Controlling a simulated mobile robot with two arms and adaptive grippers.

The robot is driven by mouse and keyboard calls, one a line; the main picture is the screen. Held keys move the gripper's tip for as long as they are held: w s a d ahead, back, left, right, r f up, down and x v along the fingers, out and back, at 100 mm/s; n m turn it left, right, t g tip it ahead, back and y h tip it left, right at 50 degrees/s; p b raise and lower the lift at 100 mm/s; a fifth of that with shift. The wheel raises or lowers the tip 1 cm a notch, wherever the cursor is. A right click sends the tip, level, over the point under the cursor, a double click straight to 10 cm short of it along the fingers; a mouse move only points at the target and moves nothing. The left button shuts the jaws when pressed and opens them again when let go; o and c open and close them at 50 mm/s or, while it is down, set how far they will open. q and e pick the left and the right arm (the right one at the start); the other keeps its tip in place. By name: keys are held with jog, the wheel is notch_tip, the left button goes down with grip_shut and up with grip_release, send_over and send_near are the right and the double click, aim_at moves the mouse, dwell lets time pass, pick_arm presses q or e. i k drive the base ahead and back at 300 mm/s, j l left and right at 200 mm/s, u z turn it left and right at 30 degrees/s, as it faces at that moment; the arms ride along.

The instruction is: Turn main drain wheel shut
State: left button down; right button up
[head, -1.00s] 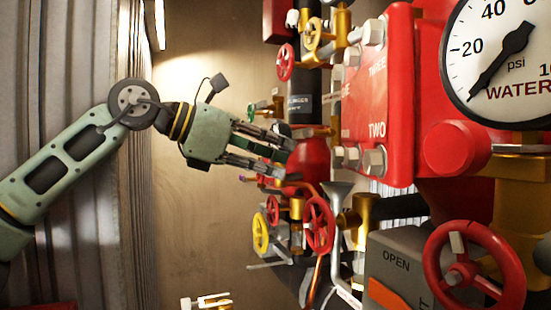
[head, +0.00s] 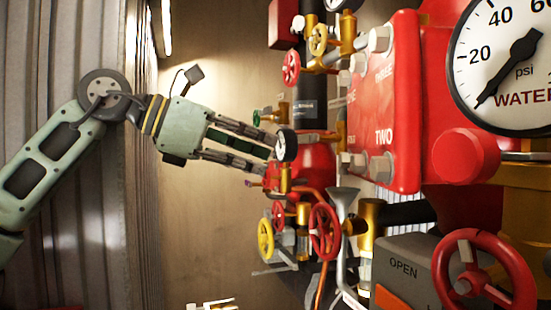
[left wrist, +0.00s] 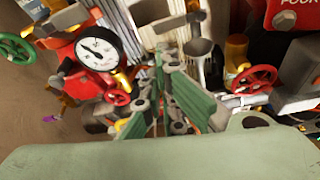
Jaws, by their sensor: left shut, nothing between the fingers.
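Several valve wheels show, and I cannot tell by label which is the main drain wheel. A red wheel (head: 325,231) stands at the lower middle, a yellow wheel (head: 265,239) to its left, and a larger red wheel (head: 483,276) at the lower right by a grey box marked OPEN. My left gripper (head: 272,155) is shut and empty, up and left of the middle red wheel, its fingertips by a small gauge (head: 287,145). In the left wrist view its fingers (left wrist: 170,68) point up among the pipework, with a red wheel (left wrist: 255,79) to the right. My right gripper is not seen.
A red plate marked TWO (head: 385,120) and a big water gauge (head: 510,65) stand at the right. A green wheel (left wrist: 14,50) shows at the left wrist view's left edge. Corrugated wall (head: 85,50) is behind my left arm. Bare wall is left of the pipes.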

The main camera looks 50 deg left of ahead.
aim_at(323, 231)
jog(key=k+l, duration=0.25)
jog(key=l, duration=0.2)
jog(key=k+l, duration=0.25)
jog(key=l, duration=0.2)
jog(key=k+l, duration=0.3)
jog(key=l, duration=0.15)
jog(key=k+l, duration=0.25)
jog(key=l, duration=0.2)
jog(key=k+l, duration=0.25)
jog(key=l, duration=0.2)
